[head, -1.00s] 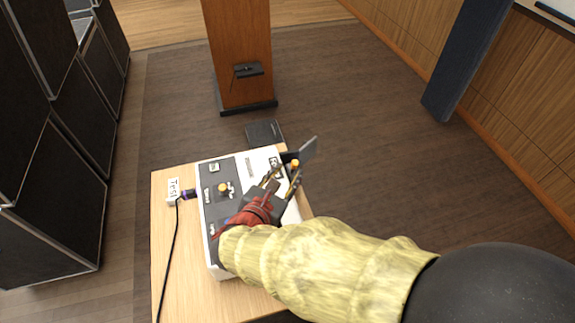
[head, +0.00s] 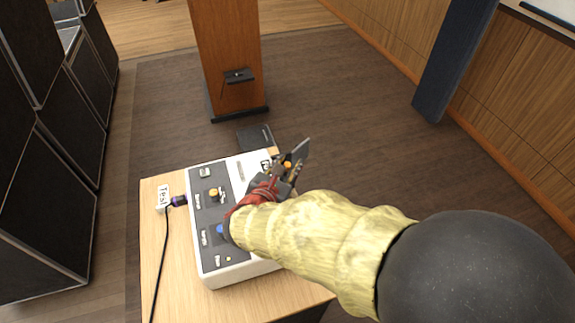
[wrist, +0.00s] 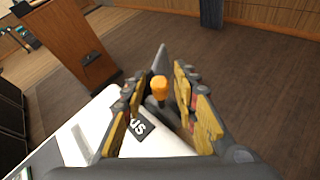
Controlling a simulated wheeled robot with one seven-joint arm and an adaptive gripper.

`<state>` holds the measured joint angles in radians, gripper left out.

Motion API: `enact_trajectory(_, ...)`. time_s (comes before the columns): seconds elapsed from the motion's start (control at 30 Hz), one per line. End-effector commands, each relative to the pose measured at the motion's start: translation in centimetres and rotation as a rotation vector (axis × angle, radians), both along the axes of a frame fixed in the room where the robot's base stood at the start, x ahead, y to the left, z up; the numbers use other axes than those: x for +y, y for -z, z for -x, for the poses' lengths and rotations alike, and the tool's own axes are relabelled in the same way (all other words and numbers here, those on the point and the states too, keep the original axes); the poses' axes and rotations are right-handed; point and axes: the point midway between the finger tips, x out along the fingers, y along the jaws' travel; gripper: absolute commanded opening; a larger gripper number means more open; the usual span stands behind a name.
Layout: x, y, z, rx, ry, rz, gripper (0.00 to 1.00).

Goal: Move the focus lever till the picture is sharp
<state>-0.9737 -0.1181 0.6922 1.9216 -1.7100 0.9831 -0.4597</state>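The focus lever has an orange knob (wrist: 160,88) on a dark stem; the knob also shows in the head view (head: 287,165). It stands at the far right edge of the console (head: 228,272), beside a black label (wrist: 138,126) whose visible letters end in "US". My gripper (wrist: 158,98) is open, its yellow-padded fingers on either side of the knob with gaps visible. In the head view my gripper (head: 289,170) is over this far right part of the console. A thin grey plate (head: 300,149) rises beside it. I see no projected picture.
The console also has a yellow knob (head: 213,192) and a blue knob (head: 221,229). A "Test" label (head: 162,197) and a black cable (head: 165,262) lie on the wooden table (head: 168,300). A wooden lectern (head: 228,50) stands beyond; dark cabinets (head: 45,200) are at left.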

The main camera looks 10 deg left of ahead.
Motion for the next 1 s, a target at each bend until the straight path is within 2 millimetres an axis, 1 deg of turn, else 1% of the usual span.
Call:
enact_trajectory(0.07,0.00,0.01,0.01,0.000,0.000,0.000,0.23)
enact_trajectory(0.47,0.01,0.01,0.03,0.000,0.000,0.000,0.00)
enact_trajectory(1.0,0.01,0.02,0.03,0.000,0.000,0.000,0.00)
